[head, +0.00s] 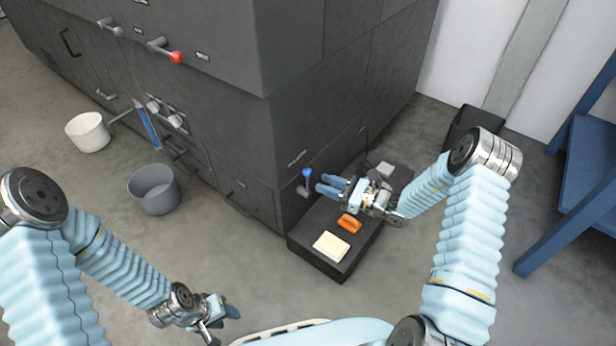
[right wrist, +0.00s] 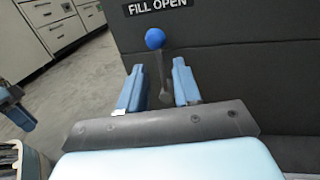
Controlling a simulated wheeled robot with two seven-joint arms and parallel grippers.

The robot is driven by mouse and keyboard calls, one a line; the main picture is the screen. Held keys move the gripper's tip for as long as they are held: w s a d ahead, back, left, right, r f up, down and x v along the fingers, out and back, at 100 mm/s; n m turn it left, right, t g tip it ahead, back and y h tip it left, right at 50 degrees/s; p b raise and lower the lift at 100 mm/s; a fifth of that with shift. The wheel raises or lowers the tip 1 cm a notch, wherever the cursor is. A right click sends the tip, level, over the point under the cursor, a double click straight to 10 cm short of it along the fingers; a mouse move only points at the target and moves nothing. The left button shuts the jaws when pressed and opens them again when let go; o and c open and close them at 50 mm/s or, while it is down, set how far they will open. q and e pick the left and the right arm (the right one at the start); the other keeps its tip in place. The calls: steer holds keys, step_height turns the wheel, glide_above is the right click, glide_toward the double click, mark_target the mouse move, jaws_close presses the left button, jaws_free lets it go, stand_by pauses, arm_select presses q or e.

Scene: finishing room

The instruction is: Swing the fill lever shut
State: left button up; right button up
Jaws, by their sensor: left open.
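The fill lever has a blue ball knob (head: 307,172) on a grey stem and sits low on the dark cabinet's corner face. In the right wrist view the knob (right wrist: 155,39) stands upright under a "FILL OPEN" label (right wrist: 157,6). My right gripper (head: 322,186) is open and empty, close to the lever. In its wrist view the two blue fingers (right wrist: 158,88) stand apart with the stem showing between them; I cannot tell whether the fingertips reach around it. My left gripper (head: 224,322) is open and low at the bottom, far from the lever.
A dark low platform (head: 318,264) below the right gripper bears an orange-handled item (head: 349,223) and a pale yellow block (head: 331,246). A grey bucket (head: 154,190) and a white pot (head: 88,132) stand on the floor at left. A blue frame (head: 565,180) stands at right.

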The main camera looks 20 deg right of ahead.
mark_target(308, 178)
steer(key=x, duration=0.6)
steer(key=shift+w+a, duration=0.15)
steer(key=shift+a, duration=0.15)
jaws_close()
